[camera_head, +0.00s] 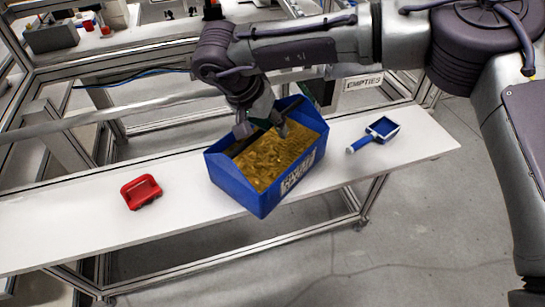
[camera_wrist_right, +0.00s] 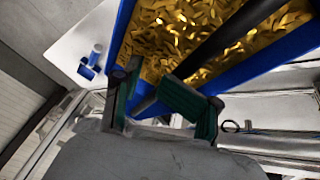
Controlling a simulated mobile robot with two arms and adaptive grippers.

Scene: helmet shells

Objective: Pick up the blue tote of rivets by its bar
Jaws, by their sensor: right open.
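The blue tote (camera_head: 236,184) stands on the white bench, filled with gold-coloured rivets (camera_head: 272,160). A dark bar (camera_head: 241,147) runs across its top; in the right wrist view the bar (camera_wrist_right: 222,40) runs diagonally over the rivets. My right gripper (camera_head: 264,128) is over the tote at the bar, its fingers apart. In the right wrist view the gripper's green-padded fingers (camera_wrist_right: 158,100) are on either side of the bar's near end; I cannot tell whether they touch it. My left gripper is not in view.
A red handled piece (camera_head: 141,192) lies left of the tote on the white bench (camera_head: 70,222). A blue and white scoop (camera_head: 380,131) lies to the right. An "EMPTIES" sign (camera_head: 363,82) and metal framing stand behind.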

